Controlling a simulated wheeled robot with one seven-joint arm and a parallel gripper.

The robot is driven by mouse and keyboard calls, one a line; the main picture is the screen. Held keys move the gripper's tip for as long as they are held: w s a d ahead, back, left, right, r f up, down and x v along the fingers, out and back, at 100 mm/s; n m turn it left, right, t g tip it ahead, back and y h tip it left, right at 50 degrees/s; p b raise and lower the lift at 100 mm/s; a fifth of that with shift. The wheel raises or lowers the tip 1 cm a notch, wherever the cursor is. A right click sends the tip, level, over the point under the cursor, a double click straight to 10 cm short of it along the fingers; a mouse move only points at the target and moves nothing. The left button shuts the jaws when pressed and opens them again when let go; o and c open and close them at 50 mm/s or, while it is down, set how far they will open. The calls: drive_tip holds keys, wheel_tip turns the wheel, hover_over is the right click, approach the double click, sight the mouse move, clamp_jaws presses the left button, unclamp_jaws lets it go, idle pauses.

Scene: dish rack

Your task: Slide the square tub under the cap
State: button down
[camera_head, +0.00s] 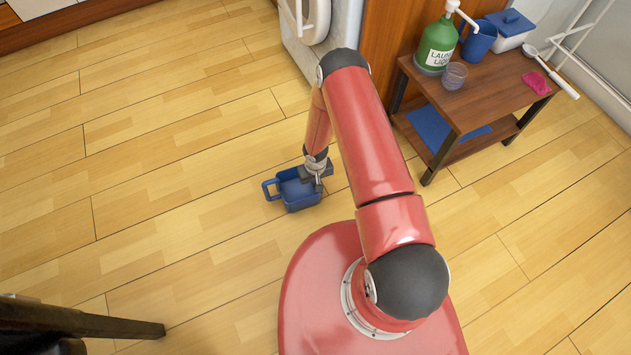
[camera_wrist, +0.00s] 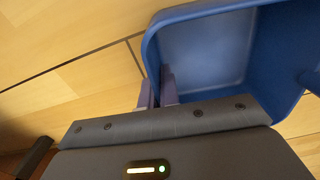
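The square tub (camera_head: 292,190) is blue and open-topped, with a loop handle on its left side in the head view. It also shows at close range in the wrist view (camera_wrist: 205,50). My gripper (camera_head: 316,178) is at the tub's right side. In the wrist view its fingers (camera_wrist: 158,90) sit on either side of the tub's wall, gripping it. The tub looks roughly upright; whether it touches the floor is unclear. A green laundry-liquid bottle (camera_head: 436,47) with a white pump cap (camera_head: 458,10) stands on the small table. No other cap is clear.
The small wooden table (camera_head: 487,97) also holds a clear cup (camera_head: 455,76), blue mug (camera_head: 478,42), lidded box (camera_head: 510,30), pink item (camera_head: 536,83) and white-handled ladle (camera_head: 556,78). A white appliance (camera_head: 335,35) stands behind my arm.

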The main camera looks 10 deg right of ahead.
drive_tip(key=shift+r, duration=0.1)
drive_tip(key=c, duration=2.1)
unclamp_jaws()
drive_tip(key=shift+f, duration=0.25)
drive_tip(key=o, duration=0.5)
drive_tip(key=shift+r, duration=0.1)
drive_tip(key=shift+c, duration=0.2)
drive_tip(key=shift+r+p, duration=0.15)
drive_tip(key=shift+p, duration=0.25)
